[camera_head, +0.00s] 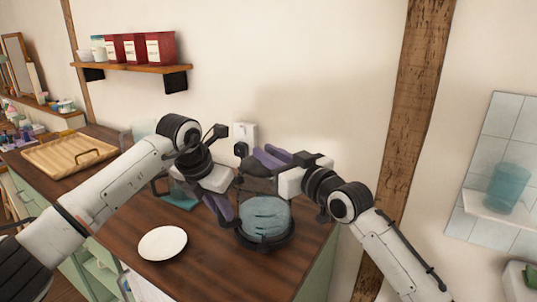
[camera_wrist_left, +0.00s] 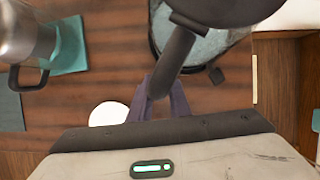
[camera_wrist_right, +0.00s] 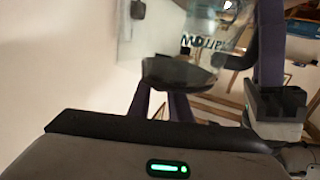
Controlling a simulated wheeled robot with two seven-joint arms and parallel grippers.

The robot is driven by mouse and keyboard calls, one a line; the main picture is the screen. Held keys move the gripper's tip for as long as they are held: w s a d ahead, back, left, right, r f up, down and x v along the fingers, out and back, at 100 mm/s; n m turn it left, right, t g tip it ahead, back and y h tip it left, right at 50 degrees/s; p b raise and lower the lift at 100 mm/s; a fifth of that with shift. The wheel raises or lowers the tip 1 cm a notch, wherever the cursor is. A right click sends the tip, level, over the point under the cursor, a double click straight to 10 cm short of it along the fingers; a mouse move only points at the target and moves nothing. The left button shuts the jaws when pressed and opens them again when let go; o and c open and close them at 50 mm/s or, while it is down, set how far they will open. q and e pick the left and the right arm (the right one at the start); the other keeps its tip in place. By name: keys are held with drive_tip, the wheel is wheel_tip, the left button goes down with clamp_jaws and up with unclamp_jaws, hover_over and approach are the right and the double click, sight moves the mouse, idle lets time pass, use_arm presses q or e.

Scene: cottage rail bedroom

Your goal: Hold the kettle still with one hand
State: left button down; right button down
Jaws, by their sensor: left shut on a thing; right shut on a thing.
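The kettle (camera_head: 265,218) stands on the counter with a dark base and a bluish lower body. My left gripper (camera_head: 222,208) is beside it. In the left wrist view its purple fingers are shut on the kettle's black handle (camera_wrist_left: 175,62). My right gripper (camera_head: 270,157) is above the kettle, coming from the right. In the right wrist view its fingers are shut on a dark flat piece at the kettle's top (camera_wrist_right: 180,72), apparently the lid, against lettered clear glass (camera_wrist_right: 180,38). The exact contact of the right fingers is partly hidden.
A white plate (camera_head: 163,243) lies on the wooden counter (camera_head: 200,275) left of the kettle. A wooden tray (camera_head: 68,150) is further left. A socket (camera_head: 245,132) is on the wall behind.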

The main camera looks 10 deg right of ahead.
sight(257, 163)
drive_tip(key=shift+s+a+r+n, duration=0.1)
drive_tip(key=shift+a+r+n, duration=0.1)
drive_tip(key=shift+r+n, duration=0.4)
drive_tip(key=shift+s+a+r+n, duration=0.1)
drive_tip(key=shift+a+r+n, duration=0.2)
drive_tip(key=shift+n, duration=0.5)
drive_tip(key=n, duration=0.1)
drive_tip(key=a+r+n, duration=0.1)
drive_tip(key=n, duration=0.1)
drive_tip(key=r+n, duration=0.1)
drive_tip(key=shift+s+a+r+h, duration=0.1)
drive_tip(key=shift+s+a+h, duration=0.3)
drive_tip(key=n, duration=0.1)
drive_tip(key=a+n, duration=0.1)
drive_tip(key=s+a+r+n, duration=0.1)
drive_tip(key=n, duration=0.1)
drive_tip(key=shift+a+h, duration=0.2)
drive_tip(key=shift+h, duration=0.2)
drive_tip(key=shift+s+a+n, duration=0.2)
drive_tip(key=shift+a+n, duration=0.25)
drive_tip(key=shift+n, duration=0.25)
drive_tip(key=shift+s+a+n, duration=0.2)
drive_tip(key=shift+a+n, duration=0.2)
drive_tip(key=shift+n, duration=0.3)
drive_tip(key=shift+h, duration=0.3)
